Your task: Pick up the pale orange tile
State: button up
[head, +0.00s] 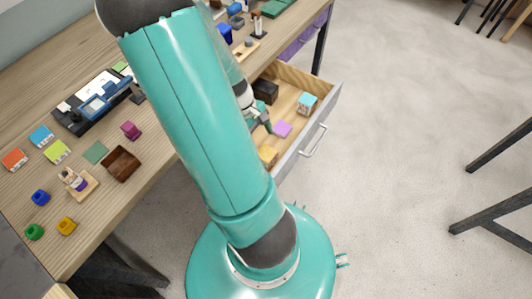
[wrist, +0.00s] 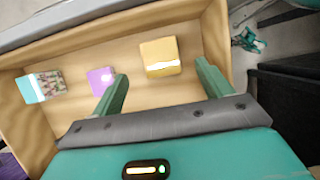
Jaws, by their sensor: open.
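The pale orange tile (wrist: 160,54) lies flat in the open drawer, with a bright strip of glare along its near edge in the wrist view. In the head view the tile (head: 268,154) is partly hidden behind my arm. My gripper (wrist: 162,74) is open and empty, its two green fingers spread to either side of the tile's near side and apart from it. In the head view my gripper (head: 262,122) is over the drawer, mostly hidden by my arm.
The drawer (wrist: 60,128) also holds a purple tile (wrist: 101,80) by the left finger and a turquoise-topped patterned block (wrist: 38,86). A dark block (head: 265,90) sits at its back. The desk (head: 130,195) carries colored tiles, small pots and a tray.

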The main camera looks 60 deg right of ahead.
aim_at(266, 153)
jog(key=x, duration=0.5)
jog(key=shift+f, duration=0.4)
jog(key=c, duration=1.2)
jog(key=shift+c, duration=0.3)
jog(key=shift+r, duration=0.1)
